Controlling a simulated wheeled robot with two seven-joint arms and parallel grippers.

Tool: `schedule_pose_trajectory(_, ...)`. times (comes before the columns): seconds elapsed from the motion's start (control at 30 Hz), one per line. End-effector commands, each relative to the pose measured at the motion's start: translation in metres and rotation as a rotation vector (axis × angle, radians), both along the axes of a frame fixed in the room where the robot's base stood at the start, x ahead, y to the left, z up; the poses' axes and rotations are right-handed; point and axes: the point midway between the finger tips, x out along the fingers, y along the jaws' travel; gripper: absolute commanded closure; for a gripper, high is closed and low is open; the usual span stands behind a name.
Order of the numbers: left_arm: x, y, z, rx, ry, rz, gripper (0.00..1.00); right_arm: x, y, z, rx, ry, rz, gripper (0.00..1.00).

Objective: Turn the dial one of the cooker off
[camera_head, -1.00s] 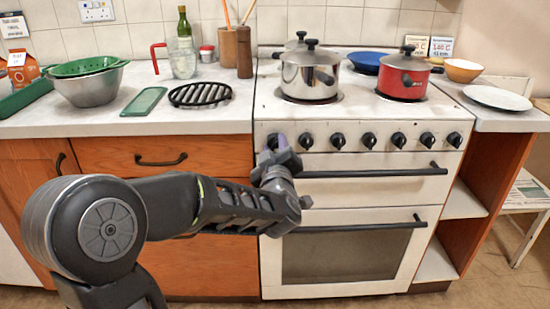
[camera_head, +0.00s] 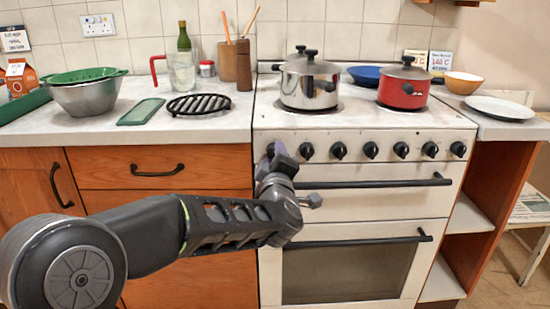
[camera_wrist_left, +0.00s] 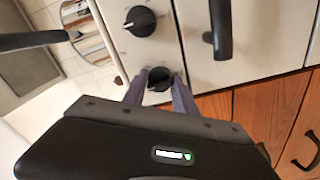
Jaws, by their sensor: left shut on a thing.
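The white cooker (camera_head: 365,203) has a front row of several black dials. I cannot read the held dial's setting. My right gripper is not in view.
A steel pot (camera_head: 308,84) and a red pot (camera_head: 403,90) stand on the hob. Black oven handles (camera_head: 375,183) stick out below the dials. The worktop at left holds a black trivet (camera_head: 199,104), a green board (camera_head: 141,111) and a bowl (camera_head: 85,97).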

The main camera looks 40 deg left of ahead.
Motion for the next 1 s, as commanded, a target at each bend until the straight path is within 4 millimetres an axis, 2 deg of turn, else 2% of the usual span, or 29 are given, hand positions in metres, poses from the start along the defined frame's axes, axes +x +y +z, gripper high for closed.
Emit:
schedule_pose_trajectory(0.07, 0.000, 0.000, -0.001, -0.003, 0.000, 0.001, 1.00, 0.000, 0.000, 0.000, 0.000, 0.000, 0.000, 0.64)
schedule_pose_trajectory(0.1, 0.000, 0.000, -0.001, -0.002, 0.001, 0.001, 0.65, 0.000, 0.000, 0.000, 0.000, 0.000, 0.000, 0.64)
schedule_pose_trajectory(0.33, 0.000, 0.000, 0.000, -0.001, 0.001, 0.000, 0.46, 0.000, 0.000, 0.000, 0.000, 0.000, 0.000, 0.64)
schedule_pose_trajectory(0.7, -0.004, -0.003, 0.001, 0.001, 0.001, 0.000, 0.45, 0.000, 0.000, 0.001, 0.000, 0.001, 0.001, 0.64)
schedule_pose_trajectory(1.0, -0.038, -0.029, 0.002, 0.001, -0.001, -0.002, 0.45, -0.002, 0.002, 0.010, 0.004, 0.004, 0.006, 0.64)
